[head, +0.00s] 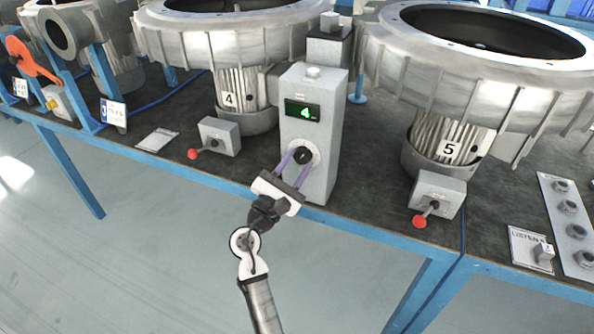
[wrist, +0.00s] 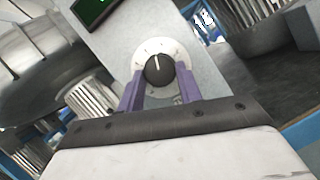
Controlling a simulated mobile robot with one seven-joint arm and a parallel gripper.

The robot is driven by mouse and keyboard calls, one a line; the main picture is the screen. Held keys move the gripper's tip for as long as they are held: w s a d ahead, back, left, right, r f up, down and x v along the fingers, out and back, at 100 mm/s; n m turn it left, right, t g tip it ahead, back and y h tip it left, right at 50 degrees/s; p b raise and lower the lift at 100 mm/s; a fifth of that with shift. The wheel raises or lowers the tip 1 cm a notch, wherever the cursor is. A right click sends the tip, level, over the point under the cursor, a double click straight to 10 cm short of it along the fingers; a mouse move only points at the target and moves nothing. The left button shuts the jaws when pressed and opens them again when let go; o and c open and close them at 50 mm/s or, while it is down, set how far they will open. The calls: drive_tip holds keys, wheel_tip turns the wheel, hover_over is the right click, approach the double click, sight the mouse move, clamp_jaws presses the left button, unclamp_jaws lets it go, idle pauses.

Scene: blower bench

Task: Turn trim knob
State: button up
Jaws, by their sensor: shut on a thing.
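The trim knob (head: 303,155) is a round black knob on a pale dial plate, on the front of a grey control box (head: 322,115). A green 4 shows on the box's dark display (head: 303,111). In the wrist view the knob (wrist: 159,71) has a white pointer line that points nearly straight up, and marks surround it on the dial (wrist: 162,48). My gripper (head: 300,160) has purple fingers, one on each side of the knob, and is shut on it. The gripper also shows in the wrist view (wrist: 160,84), where the fingers hide part of the dial's lower rim.
Large metal blowers stand behind, with motors labelled 4 (head: 229,99) and 5 (head: 450,149). Red-tipped levers stick out from small boxes at left (head: 193,154) and right (head: 419,221). A plate marked LISTEN (head: 528,250) lies at right. The dark bench (head: 375,190) has a blue front edge.

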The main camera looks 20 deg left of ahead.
drive_tip(key=m, duration=0.2)
drive_tip(key=m+g+h, duration=0.1)
drive_tip(key=m, duration=0.1)
drive_tip(key=m+g+h+b, duration=0.1)
drive_tip(key=m, duration=0.2)
drive_tip(key=shift+a+r, duration=0.2)
drive_tip(key=shift+r, duration=0.05)
drive_tip(key=m, duration=0.2)
drive_tip(key=m+g, duration=0.1)
drive_tip(key=m+g+h, duration=0.1)
drive_tip(key=m, duration=0.1)
drive_tip(key=shift+a+r+m, duration=0.1)
drive_tip(key=shift+r+m, duration=0.15)
drive_tip(key=shift+m, duration=0.05)
drive_tip(key=o, duration=1)
drive_tip(key=shift+f, duration=0.1)
drive_tip(key=r+b+v, duration=0.1)
drive_tip(key=b+v, duration=0.1)
drive_tip(key=v, duration=1.1)
drive_tip(key=shift+s+a+f, duration=0.25)
drive_tip(key=shift+s, duration=0.05)
